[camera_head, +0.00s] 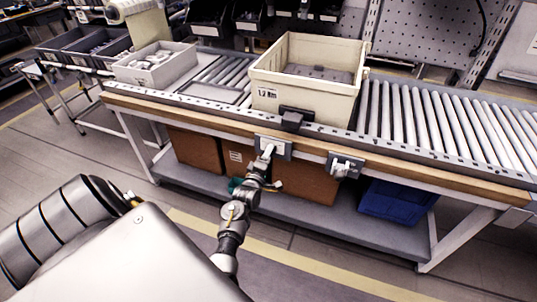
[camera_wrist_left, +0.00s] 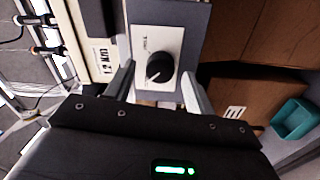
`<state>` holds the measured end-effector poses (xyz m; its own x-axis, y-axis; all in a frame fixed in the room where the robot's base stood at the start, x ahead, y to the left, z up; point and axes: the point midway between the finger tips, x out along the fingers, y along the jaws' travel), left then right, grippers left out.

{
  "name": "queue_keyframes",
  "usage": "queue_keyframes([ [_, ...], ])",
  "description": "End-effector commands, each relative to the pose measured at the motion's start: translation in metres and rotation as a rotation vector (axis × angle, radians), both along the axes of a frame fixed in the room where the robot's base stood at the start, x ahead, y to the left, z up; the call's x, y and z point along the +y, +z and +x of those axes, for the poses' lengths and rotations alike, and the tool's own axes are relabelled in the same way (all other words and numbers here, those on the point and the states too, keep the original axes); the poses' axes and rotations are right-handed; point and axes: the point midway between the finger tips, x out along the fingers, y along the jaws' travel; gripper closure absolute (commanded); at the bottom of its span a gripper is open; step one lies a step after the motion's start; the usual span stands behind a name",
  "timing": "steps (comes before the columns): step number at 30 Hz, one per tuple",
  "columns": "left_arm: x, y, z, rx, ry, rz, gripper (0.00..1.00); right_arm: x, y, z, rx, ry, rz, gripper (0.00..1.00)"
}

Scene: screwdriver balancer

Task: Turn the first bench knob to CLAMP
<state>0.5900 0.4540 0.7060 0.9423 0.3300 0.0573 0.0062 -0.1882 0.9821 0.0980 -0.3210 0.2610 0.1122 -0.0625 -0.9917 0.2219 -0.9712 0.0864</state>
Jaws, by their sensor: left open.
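The first bench knob (camera_wrist_left: 159,68) is black and round, on a pale plate with small lettering I cannot read surely. In the wrist view it sits between the two fingers of my left gripper (camera_wrist_left: 158,76), which are open on either side of it. I see no clear contact. In the head view my left gripper (camera_head: 266,152) is at the first knob's plate (camera_head: 283,148) on the bench's front edge and hides the knob there. My right gripper is not in view.
A second fixture (camera_head: 344,165) is on the same front edge to the right. A cream tote (camera_head: 305,75) stands on the roller conveyor above. Below are brown boxes (camera_head: 305,183) and a blue bin (camera_head: 393,203). A grey tray (camera_head: 153,65) stands at left.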

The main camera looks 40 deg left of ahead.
Motion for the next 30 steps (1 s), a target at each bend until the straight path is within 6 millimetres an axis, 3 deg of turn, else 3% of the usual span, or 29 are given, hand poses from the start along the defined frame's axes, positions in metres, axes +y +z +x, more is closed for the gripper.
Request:
queue_keyframes([
  [15, -0.030, -0.006, -0.085, 0.002, 0.000, -0.002, 0.46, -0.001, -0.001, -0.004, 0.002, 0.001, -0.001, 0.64],
  [21, -0.034, -0.006, -0.096, 0.000, 0.000, 0.000, 0.46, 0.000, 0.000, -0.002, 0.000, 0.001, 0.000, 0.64],
  [30, -0.034, -0.006, -0.097, 0.000, 0.000, -0.001, 0.46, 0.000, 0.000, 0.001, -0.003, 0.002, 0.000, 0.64],
])
